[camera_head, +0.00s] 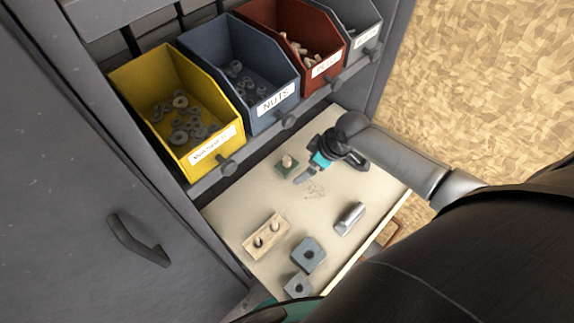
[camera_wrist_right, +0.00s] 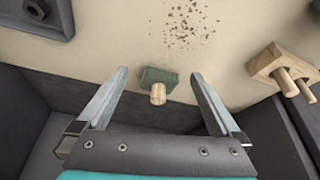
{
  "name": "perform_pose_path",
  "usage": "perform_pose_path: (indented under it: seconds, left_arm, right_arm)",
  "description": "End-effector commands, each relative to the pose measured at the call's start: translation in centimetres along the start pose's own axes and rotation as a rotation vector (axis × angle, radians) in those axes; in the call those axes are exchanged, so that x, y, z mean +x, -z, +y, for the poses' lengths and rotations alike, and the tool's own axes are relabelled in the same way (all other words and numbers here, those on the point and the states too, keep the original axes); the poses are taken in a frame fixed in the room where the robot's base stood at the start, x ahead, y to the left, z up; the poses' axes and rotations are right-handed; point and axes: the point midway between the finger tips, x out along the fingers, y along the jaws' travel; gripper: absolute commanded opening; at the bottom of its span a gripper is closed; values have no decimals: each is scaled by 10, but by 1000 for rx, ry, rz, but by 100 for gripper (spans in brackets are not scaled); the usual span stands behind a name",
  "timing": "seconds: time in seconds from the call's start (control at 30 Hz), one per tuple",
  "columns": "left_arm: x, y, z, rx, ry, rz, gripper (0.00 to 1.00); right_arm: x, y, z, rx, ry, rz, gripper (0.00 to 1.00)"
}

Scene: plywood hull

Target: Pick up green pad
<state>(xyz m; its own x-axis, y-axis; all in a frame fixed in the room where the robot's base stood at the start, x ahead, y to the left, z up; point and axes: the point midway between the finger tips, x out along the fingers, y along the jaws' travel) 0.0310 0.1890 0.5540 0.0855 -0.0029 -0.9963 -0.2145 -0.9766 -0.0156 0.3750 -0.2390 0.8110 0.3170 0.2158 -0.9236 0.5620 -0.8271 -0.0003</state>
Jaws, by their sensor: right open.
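The green pad (camera_head: 287,168) is a small dark green square block with a wooden peg standing on it. It lies on the pale board below the bins. In the right wrist view the green pad (camera_wrist_right: 158,77) appears between the two fingertips, with a gap on each side. My right gripper (camera_head: 304,176) is open and empty, just right of the pad in the head view. Its spread fingers also show in the right wrist view (camera_wrist_right: 160,86). I do not see my left gripper's fingers.
A wooden block with two pegs (camera_head: 265,236), a blue-grey square block (camera_head: 308,256), a smaller grey block (camera_head: 298,286) and a metal cylinder (camera_head: 350,218) lie on the board (camera_head: 235,212). Yellow (camera_head: 160,75), blue (camera_head: 225,50) and red (camera_head: 275,20) bins stand behind it.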

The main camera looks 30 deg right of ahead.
Motion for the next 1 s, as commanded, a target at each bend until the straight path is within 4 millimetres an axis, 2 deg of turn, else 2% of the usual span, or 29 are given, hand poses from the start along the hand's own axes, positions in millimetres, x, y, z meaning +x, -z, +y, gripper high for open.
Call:
perform_pose_path:
  seconds: [0.1,0.33,0.53,0.6,0.73,1.0]
  left_arm:
    - [2,3,0,0,0,6,79]
    - [4,5,0,-1,1,10,79]
    - [9,5,0,-1,0,10,79]
    - [14,4,0,-2,0,10,79]
    - [19,4,0,-2,0,10,79]
    - [19,4,0,-2,1,9,79]
  right_arm:
    - [6,12,0,0,0,1,100]
    - [10,23,0,0,0,1,100]
    - [22,51,-1,-1,1,2,100]
    - [35,46,0,2,1,-1,100]
    - [47,45,0,1,-1,-2,100]
    - [49,46,0,-1,-1,-1,100]
